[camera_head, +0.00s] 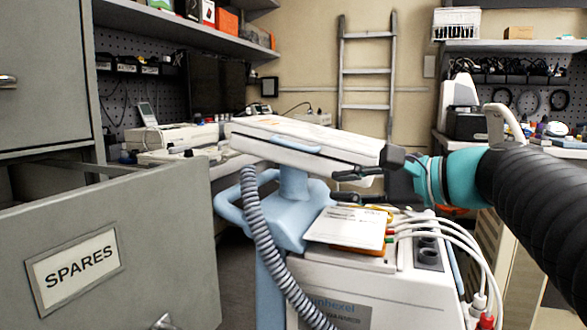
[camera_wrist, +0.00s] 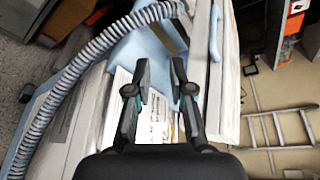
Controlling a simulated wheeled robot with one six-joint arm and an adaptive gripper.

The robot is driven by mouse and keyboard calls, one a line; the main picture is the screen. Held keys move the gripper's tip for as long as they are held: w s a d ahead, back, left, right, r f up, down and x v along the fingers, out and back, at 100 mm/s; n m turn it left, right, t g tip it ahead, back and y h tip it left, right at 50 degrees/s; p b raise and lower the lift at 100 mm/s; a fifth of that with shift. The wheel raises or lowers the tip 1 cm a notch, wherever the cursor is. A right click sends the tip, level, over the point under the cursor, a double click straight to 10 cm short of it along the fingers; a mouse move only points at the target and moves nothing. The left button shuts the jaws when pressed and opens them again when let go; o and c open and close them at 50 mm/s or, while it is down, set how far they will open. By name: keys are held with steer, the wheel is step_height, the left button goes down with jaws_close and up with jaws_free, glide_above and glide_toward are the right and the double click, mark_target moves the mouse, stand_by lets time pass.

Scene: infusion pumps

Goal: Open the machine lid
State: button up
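The machine is a white cart (camera_head: 345,290) with a pale blue frame and post. Its lid (camera_head: 300,136) is a flat white slab on the post, sloping down to the right, with a blue bar handle (camera_head: 290,143) along its near side. In the wrist view the lid (camera_wrist: 229,90) stands right of the fingers, and its handle (camera_wrist: 215,35) is above right of them. My gripper (camera_head: 340,185) is below the lid's right end, above the papers on the cart. In the wrist view my gripper (camera_wrist: 161,75) is open, with nothing between its fingers.
A ribbed grey hose (camera_head: 262,250) hangs in front of the post. White cables (camera_head: 465,240) loop at the cart's right. A grey SPARES drawer (camera_head: 110,255) juts out at left. A ladder (camera_head: 368,75) leans on the back wall. Papers (camera_head: 347,227) lie on the cart.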

steer(key=m+t+y+b, duration=0.1)
steer(key=y, duration=0.1)
glide_toward(300, 146)
steer(key=v, duration=0.2)
steer(key=x, duration=1.4)
steer(key=shift+r, duration=0.1)
jaws_close()
